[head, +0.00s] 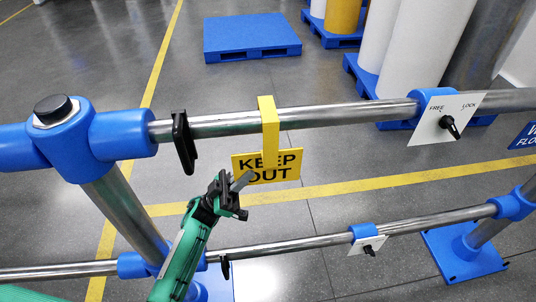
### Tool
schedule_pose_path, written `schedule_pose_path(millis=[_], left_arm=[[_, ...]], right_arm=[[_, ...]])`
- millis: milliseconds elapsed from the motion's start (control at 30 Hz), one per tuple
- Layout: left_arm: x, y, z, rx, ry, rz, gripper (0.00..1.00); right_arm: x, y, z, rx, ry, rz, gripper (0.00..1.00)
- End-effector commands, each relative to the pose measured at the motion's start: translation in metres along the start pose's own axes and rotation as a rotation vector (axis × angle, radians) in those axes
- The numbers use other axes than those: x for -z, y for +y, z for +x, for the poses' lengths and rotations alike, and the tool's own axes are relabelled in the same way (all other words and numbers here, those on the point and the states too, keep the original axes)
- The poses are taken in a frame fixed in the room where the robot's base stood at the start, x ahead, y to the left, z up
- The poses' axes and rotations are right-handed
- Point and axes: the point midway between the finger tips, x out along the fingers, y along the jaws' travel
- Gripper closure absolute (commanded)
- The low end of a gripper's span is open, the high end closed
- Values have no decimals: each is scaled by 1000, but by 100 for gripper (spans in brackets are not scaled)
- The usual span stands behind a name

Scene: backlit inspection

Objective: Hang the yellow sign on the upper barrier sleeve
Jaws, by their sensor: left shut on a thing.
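The yellow "KEEP OUT" sign (284,172) has a yellow strap-like hanger (269,122) rising from it. The hanger crosses in front of the upper steel rail (340,116), and its bent top shows just above the rail. I cannot tell whether it rests on the rail. My left gripper (242,183) is shut on the sign at its left edge, below the rail. A blue sleeve (430,97) sits on the upper rail to the right, with a white FREE/LOCK plate (424,125) and black knob. My right gripper is not in view.
A black stop (183,142) hangs on the upper rail left of the sign. A blue-jointed post (125,205) stands at left. A lower rail (300,243) carries a smaller blue sleeve (361,231). Blue pallets (252,35) lie behind; the floor between is clear.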

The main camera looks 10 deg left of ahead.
Motion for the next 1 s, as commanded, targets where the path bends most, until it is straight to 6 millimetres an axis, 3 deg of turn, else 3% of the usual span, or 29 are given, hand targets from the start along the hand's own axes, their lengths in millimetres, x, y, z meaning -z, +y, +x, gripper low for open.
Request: schedule_pose_path(millis=[333, 1000], left_arm=[[3, 0, 3, 0, 0, 0, 100], [24, 0, 28, -1, -1, 0, 100]], right_arm=[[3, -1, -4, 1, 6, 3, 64], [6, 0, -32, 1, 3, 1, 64]])
